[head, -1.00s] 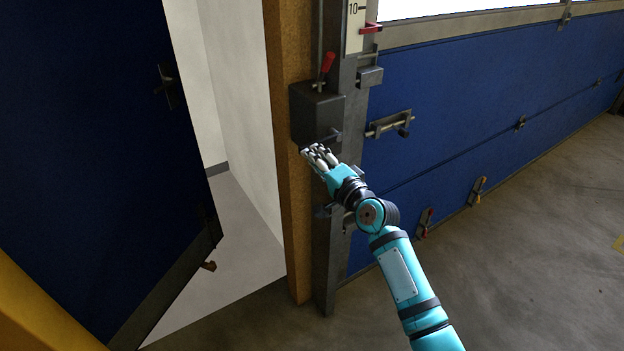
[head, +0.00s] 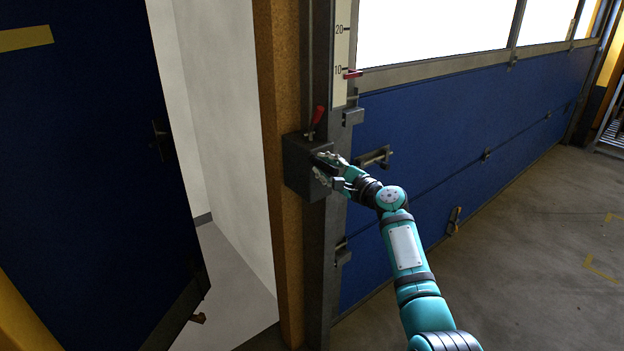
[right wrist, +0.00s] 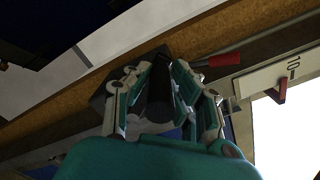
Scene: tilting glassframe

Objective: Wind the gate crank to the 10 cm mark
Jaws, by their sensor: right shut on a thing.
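The crank box (head: 296,170) is dark grey and fixed to the post beside the gate. My right gripper (head: 325,168) is at its front face, shut on the crank handle. In the right wrist view a dark cylindrical grip (right wrist: 160,98) lies between the fingers; the rest of the crank is largely hidden. The white scale (head: 342,45) is on the post above. Its red pointer (head: 353,74) stands slightly below the 10 line. In the right wrist view the pointer (right wrist: 282,90) is also just short of the 10 line. My left gripper is out of view.
A red-handled lever (head: 318,115) rises from the top of the box, close above my gripper. The blue gate (head: 450,140) with a latch bolt (head: 375,157) is to the right. A blue door (head: 80,170) stands open at left. The floor at right is clear.

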